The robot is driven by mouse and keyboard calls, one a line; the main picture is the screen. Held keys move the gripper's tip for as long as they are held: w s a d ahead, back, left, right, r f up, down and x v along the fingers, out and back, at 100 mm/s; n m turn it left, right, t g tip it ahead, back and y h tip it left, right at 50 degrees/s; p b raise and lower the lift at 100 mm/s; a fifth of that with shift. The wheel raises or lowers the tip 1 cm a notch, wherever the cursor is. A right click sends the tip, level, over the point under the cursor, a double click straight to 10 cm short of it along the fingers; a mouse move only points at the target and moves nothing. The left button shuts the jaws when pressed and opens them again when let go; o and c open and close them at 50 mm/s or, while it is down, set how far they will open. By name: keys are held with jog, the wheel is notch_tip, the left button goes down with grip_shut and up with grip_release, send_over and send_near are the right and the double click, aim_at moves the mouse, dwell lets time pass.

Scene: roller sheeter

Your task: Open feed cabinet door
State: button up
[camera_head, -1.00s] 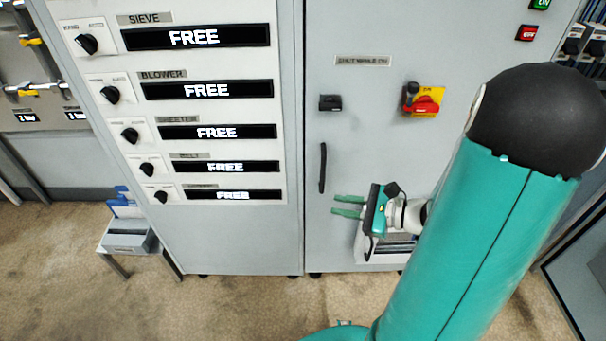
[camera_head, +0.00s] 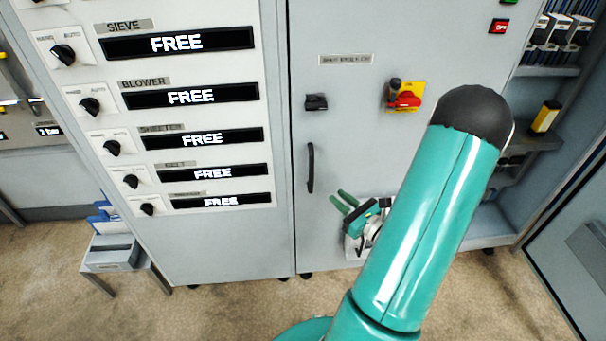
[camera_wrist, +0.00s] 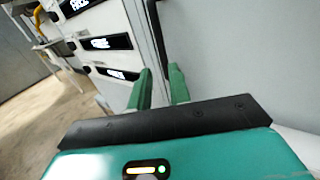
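The grey cabinet door (camera_head: 345,140) is shut, flush with the panel on its left. Its black upright bar handle (camera_head: 310,168) is near the door's left edge. A small black latch (camera_head: 316,102) sits above the handle. My gripper (camera_head: 338,195) is open and empty, its two green fingers apart, just right of and below the handle. In the wrist view, the fingers (camera_wrist: 160,69) point toward a dark upright bar (camera_wrist: 153,22), which looks like the handle. The bar is beyond the fingertips; I cannot tell the exact gap. My arm hides the door's lower right part.
A red and yellow rotary switch (camera_head: 404,97) sticks out of the door. The left panel carries several knobs and FREE displays (camera_head: 205,97). A small stand with a grey box (camera_head: 112,252) is at lower left. Open shelves (camera_head: 530,140) are at right.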

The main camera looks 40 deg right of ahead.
send_over(311, 189)
jog(key=shift+w+d, duration=0.3)
jog(key=shift+w, duration=0.05)
jog(key=shift+c, duration=0.2)
grip_shut()
